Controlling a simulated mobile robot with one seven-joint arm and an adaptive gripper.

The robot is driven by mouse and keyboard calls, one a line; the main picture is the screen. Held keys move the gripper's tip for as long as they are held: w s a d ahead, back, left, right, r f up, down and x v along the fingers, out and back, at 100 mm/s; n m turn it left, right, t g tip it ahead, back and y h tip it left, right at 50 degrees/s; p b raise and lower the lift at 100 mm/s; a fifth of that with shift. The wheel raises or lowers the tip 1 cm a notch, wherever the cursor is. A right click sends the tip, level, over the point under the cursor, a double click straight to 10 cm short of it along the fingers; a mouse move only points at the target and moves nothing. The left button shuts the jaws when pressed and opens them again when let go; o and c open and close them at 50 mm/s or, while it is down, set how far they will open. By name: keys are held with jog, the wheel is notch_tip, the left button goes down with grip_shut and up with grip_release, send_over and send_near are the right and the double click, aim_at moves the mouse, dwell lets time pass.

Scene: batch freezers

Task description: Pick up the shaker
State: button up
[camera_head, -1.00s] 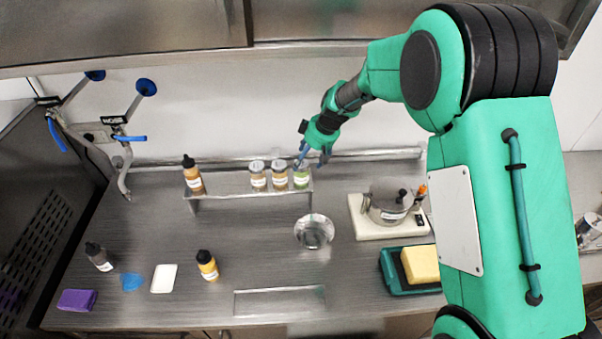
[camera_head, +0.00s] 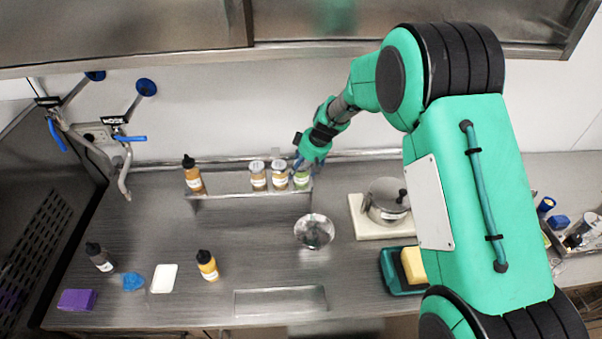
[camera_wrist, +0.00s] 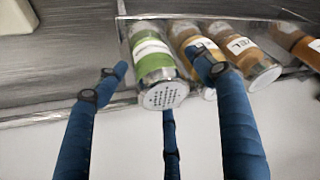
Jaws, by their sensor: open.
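Three shakers with pale perforated lids stand on a small raised metal shelf. The green-labelled shaker (camera_head: 302,181) is the rightmost in the head view, with an amber shaker (camera_head: 280,177) and another amber shaker (camera_head: 258,178) to its left. My gripper (camera_head: 303,167) is over the green one and partly hides its top. In the wrist view the green shaker (camera_wrist: 152,55) lies between my open blue fingers (camera_wrist: 163,78). One finger is left of it, the right finger overlaps the adjoining amber shaker (camera_wrist: 190,38), and a third is below its lid. Contact cannot be told.
A brown bottle (camera_head: 193,177) stands at the shelf's left end. A metal bowl (camera_head: 314,231) sits in front, and a pot (camera_head: 385,203) on a pale base (camera_head: 376,227) stands to the right. The wall is close behind the shelf. The middle counter is largely clear.

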jog(key=shift+w+a+f, duration=0.1)
jog(key=shift+f, duration=0.25)
dwell(0.3)
jog(key=c, duration=1.1)
